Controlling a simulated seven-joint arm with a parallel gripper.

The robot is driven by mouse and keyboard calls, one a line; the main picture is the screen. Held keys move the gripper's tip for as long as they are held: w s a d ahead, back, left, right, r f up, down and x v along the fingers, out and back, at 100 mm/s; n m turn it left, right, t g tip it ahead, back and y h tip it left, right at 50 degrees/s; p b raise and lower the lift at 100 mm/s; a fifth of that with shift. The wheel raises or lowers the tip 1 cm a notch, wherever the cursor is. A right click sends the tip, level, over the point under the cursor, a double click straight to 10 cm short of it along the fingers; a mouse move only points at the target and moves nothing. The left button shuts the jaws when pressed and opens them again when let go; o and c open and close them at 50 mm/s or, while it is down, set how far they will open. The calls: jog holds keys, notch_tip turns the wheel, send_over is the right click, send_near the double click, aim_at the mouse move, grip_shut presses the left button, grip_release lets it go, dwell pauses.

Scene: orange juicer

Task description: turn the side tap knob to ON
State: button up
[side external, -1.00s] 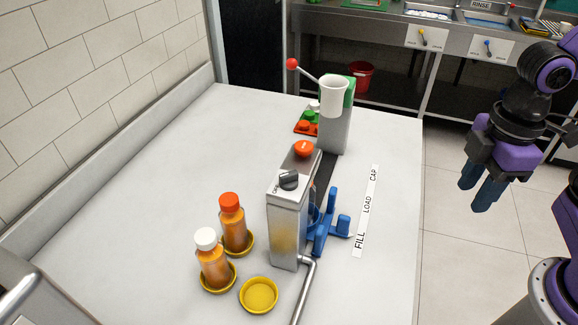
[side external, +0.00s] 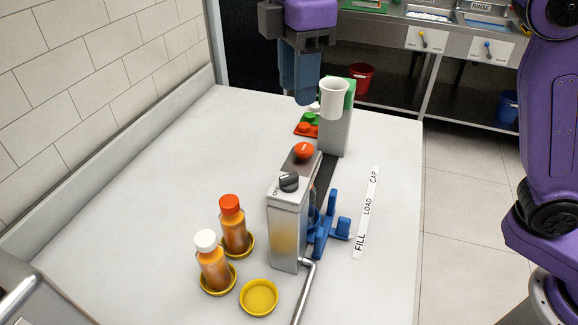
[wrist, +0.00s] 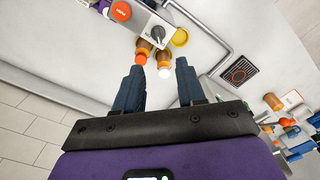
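A dark grey knob (side external: 289,181) sits on the sloping top of the silver juice machine (side external: 286,222), beside small lettering too small to read fully. It also shows in the wrist view (wrist: 158,32). My gripper (side external: 305,99) is high over the back of the counter, pointing down, beyond and well apart from both knobs. In the wrist view my two blue fingers (wrist: 160,61) are apart with nothing held, so it is open.
An orange-capped bottle (side external: 234,226) and a white-capped bottle (side external: 212,262) stand left of the machine, near an empty yellow dish (side external: 259,296). A blue cradle (side external: 328,228) is at its right. A white cup (side external: 335,97) tops the rear post. The left counter is clear.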

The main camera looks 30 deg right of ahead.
aim_at(289, 175)
jog(key=f, duration=1.1)
jog(key=a+f, duration=0.1)
jog(key=f, duration=0.4)
jog(key=shift+w+f, duration=0.3)
jog(key=shift+f, duration=0.05)
grip_shut()
